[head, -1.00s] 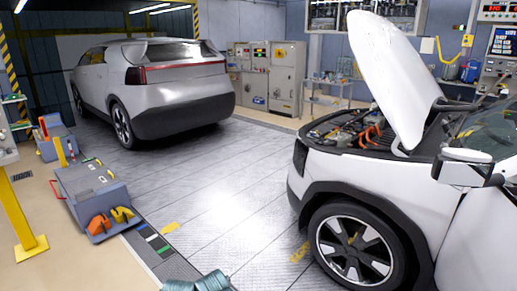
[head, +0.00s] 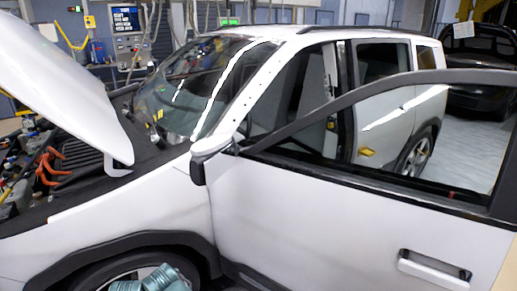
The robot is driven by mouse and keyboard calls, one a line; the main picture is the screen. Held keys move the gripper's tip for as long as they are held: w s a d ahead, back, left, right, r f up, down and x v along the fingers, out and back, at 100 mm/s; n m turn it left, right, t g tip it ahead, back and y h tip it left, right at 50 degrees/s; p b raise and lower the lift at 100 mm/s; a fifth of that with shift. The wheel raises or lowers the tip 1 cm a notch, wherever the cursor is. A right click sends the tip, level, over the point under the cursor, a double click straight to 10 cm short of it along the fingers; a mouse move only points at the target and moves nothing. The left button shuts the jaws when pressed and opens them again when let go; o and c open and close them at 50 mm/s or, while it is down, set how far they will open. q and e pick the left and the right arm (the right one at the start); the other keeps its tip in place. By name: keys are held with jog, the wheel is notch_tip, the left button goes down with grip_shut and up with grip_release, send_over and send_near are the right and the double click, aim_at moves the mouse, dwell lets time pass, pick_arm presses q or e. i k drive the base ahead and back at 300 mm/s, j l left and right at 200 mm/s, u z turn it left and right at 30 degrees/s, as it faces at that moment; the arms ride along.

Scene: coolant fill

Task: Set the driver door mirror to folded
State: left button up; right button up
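The driver door mirror (head: 209,148) sits at the front upper corner of the driver door (head: 330,225) in the head view. It has a white cap and a dark part on its lower left side. I see it from above and the side, and I cannot tell clearly whether it is folded or out. The driver door appears to stand open, with its window frame swung away from the white car body. Neither of my grippers shows. Only a teal-grey part, probably of my arm, shows at the bottom edge, well below the mirror.
The raised white hood (head: 60,90) is at the left above the open engine bay (head: 55,165). The windshield (head: 190,85) is behind the mirror. A door handle (head: 435,268) is at lower right. A dark car (head: 480,70) stands at the far right. Wall equipment (head: 130,45) is at the back.

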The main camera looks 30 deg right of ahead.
aim_at(205, 170)
jog(key=i+j+z, duration=0.25)
jog(key=z, duration=0.15)
jog(key=i+j+z, duration=0.25)
jog(key=z, duration=0.15)
jog(key=i+j+z, duration=0.15)
jog(key=j+z, duration=0.25)
jog(key=i+j+z, duration=0.1)
jog(key=j+z, duration=0.35)
jog(key=i+j+z, duration=0.1)
jog(key=j+z, duration=0.15)
jog(key=j, duration=0.45)
jog(key=k+l+z, duration=0.3)
jog(key=k+l, duration=0.15)
jog(key=k, duration=0.2)
